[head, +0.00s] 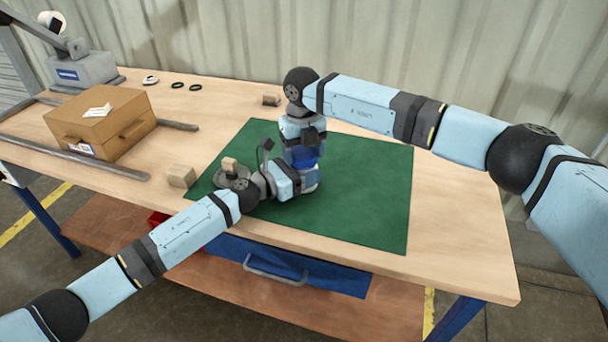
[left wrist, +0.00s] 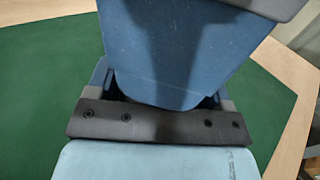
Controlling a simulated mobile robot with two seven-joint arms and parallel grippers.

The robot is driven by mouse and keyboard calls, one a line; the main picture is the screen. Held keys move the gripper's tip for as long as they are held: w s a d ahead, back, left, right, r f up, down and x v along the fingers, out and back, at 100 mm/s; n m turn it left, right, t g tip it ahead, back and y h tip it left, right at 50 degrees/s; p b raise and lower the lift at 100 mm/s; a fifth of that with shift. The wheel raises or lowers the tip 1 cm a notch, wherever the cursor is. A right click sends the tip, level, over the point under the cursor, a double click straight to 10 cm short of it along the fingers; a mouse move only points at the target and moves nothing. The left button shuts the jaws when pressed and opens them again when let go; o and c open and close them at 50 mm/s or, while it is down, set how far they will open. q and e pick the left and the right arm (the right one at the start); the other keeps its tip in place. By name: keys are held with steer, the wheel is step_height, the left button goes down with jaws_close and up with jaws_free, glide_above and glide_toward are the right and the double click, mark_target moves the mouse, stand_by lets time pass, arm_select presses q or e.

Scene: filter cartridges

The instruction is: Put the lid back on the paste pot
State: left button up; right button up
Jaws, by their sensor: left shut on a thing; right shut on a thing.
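The blue paste pot (head: 303,157) is on the green mat, partly hidden by my two grippers. My left gripper (head: 309,181) is low at the pot, shut on it. The blue pot body (left wrist: 190,50) fills the upper middle of the left wrist view, close in front of the dark gripper bar. My right gripper (head: 302,140) points down directly over the pot and is shut on what appears to be the lid. The lid is hidden behind the gripper, so I cannot tell whether it touches the rim.
A grey round stand (head: 229,180) with a wooden block (head: 230,164) is behind my left wrist. Another wooden block (head: 181,176) is left of the green mat (head: 370,200). A cardboard box (head: 100,120) and grey rails (head: 80,158) occupy the left. The mat's right side is clear.

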arm_select(q)
steer(key=shift+w+a+f, duration=0.1)
steer(key=shift+w+a, duration=0.05)
steer(key=shift+a, duration=0.05)
arm_select(e)
steer(key=shift+s+m, duration=0.1)
steer(key=shift+m, duration=0.9)
steer(key=o, duration=1)
arm_select(q)
steer(key=shift+d, duration=0.1)
arm_select(e)
steer(key=shift+r, duration=2.25)
steer(key=shift+c, duration=0.4)
steer(key=shift+a, duration=0.1)
